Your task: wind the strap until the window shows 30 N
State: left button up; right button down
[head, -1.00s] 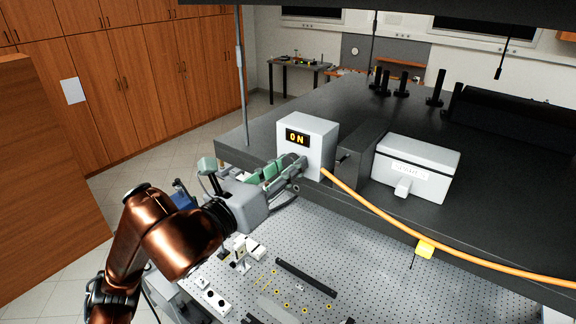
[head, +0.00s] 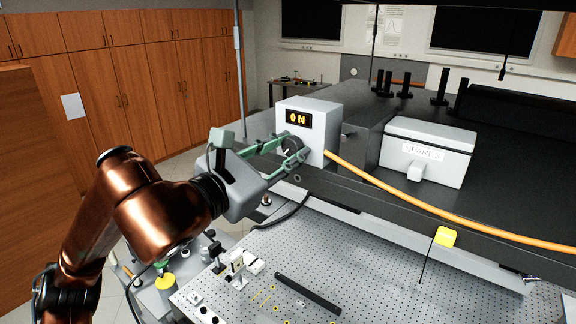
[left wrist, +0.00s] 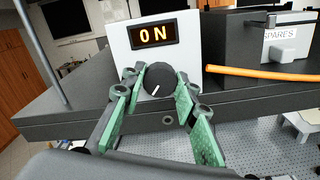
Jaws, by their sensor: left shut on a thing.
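A white box (head: 327,118) stands at the edge of the dark raised shelf, with a display window (head: 298,118) reading "0 N". The window also reads "0 N" in the left wrist view (left wrist: 153,33). A black knob (left wrist: 159,80) with a white pointer line sits on the box's front face below the window. My left gripper (head: 292,150) has its green-padded fingers on either side of the knob, shut on it. An orange strap (head: 400,193) runs from the box's right side along the shelf edge. My right gripper is in neither view.
A white and grey box labelled "SPARES" (head: 425,152) sits on the shelf to the right. Below is a perforated optics board (head: 370,265) with small parts and a black bar (head: 308,293).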

pick_arm(q)
jog(key=m+b, duration=0.2)
jog(key=m, duration=0.2)
jog(key=shift+m+b, duration=0.3)
jog(key=shift+b, duration=0.1)
jog(key=m+b, duration=0.1)
jog(key=m, duration=0.1)
jog(key=shift+m, duration=0.4)
jog(key=m, duration=0.2)
jog(key=shift+m+b, duration=0.3)
jog(key=shift+m, duration=0.1)
jog(key=m, duration=0.9)
jog(key=shift+m, duration=0.3)
jog(key=shift+m+p, duration=0.35)
jog(key=shift+m, duration=0.75)
jog(key=shift+f, duration=0.1)
